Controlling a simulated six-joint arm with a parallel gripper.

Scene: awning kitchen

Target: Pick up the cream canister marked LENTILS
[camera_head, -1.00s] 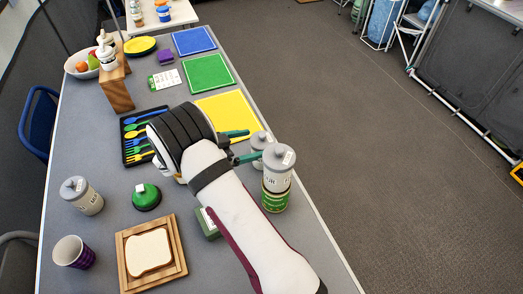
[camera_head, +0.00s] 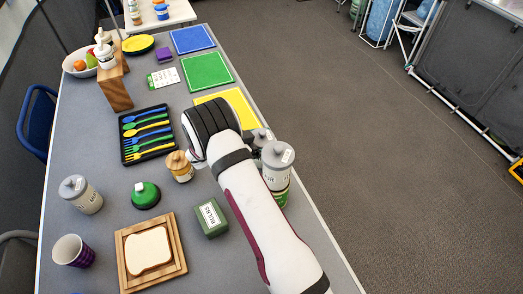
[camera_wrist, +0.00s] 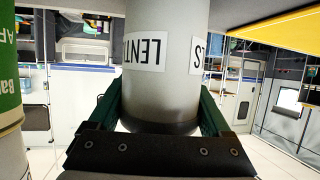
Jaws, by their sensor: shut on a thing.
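The canister marked LENTILS, pale with a grey lid, stands near the table's right edge (camera_head: 264,134). In the wrist view the canister (camera_wrist: 165,85) fills the middle, its label upside down and partly legible as "LENT". My gripper (camera_wrist: 160,108) has a green finger on each side of it and is shut on it. In the head view my gripper (camera_head: 250,143) is mostly hidden by my own arm, and so is much of the canister.
A similar grey-lidded canister (camera_head: 277,158) and a green tin (camera_head: 282,197) stand close in front. The tin (camera_wrist: 10,75) shows at the wrist view's left edge. A green box (camera_head: 211,218), wooden-lidded jar (camera_head: 179,167) and cutlery tray (camera_head: 124,148) lie left of my arm.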

